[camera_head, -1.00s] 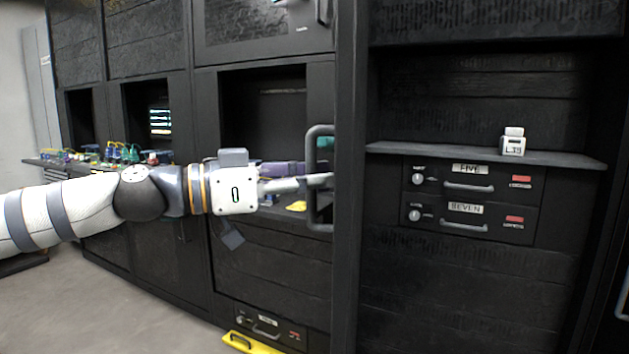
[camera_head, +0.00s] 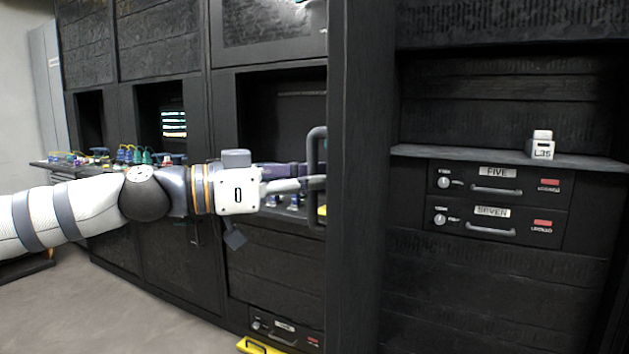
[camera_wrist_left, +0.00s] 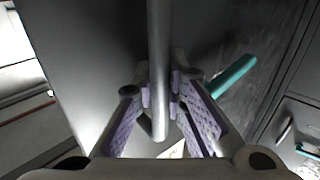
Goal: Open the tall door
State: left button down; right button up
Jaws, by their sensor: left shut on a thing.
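The tall door (camera_head: 360,200) is a dark textured panel standing open at a steep angle, its edge toward the head camera. Its grey bar handle (camera_head: 315,160) is on the left side of the panel. My left gripper (camera_head: 315,183) reaches in from the left and is shut on this handle. In the left wrist view the handle (camera_wrist_left: 158,50) runs between the purple-padded fingers, with a grey panel beside it. The door hides part of the cabinet behind it. My right gripper is not in view.
Right of the door, an open bay has a shelf (camera_head: 480,155) with a small white labelled block (camera_head: 541,146). Drawers marked FIVE (camera_head: 495,183) and SEVEN (camera_head: 492,220) are below. A yellow object (camera_head: 262,346) is low in front. Grey floor at left is clear.

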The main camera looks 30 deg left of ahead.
pick_arm(q)
jog(key=shift+s+d+f, duration=0.1)
jog(key=shift+d+f, duration=0.05)
jog(key=shift+f, duration=0.1)
jog(key=c, duration=1.8)
grip_release()
jog(key=shift+o, duration=1)
jog(key=shift+s+r, duration=0.1)
jog(key=shift+r, duration=0.1)
jog(key=v, duration=1.2)
